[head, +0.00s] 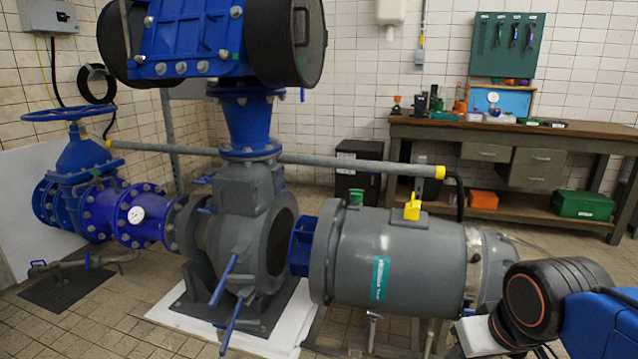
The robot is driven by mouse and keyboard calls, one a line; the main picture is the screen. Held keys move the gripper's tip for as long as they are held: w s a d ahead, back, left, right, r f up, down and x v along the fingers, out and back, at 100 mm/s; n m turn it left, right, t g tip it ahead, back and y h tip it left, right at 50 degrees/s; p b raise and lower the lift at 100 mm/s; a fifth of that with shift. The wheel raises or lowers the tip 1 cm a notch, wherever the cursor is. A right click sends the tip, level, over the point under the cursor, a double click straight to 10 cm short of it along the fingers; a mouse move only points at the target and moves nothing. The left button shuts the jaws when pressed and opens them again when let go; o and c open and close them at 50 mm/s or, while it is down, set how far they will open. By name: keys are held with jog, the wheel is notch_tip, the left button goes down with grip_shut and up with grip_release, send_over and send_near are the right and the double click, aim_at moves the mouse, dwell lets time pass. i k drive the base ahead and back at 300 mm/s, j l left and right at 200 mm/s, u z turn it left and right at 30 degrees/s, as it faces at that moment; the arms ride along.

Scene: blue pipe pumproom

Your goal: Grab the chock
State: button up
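A small yellow block (412,207), which looks like the chock, sits on top of the grey cylindrical pump or motor housing (400,255) right of centre in the head view. It stands upright, with a narrower upper part above a wider base. The black and blue links at the lower right are parts of my own arm. They are in front of and to the right of the housing, well apart from the yellow block. I cannot make out the fingers of my gripper in this view.
A grey pipe or bar (330,163) with yellow ends crosses just above and behind the block. A workbench (500,130) with tools stands behind. Blue levers (228,290) stick out in front of the valve body.

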aim_at(412, 209)
jog(key=i+l+z, duration=0.1)
jog(key=i+l, duration=0.2)
jog(key=i+j+z, duration=0.1)
jog(key=i+j, duration=0.25)
jog(key=i, duration=0.15)
jog(key=i+j+z, duration=0.1)
jog(key=i+j, duration=0.3)
jog(key=i, duration=0.15)
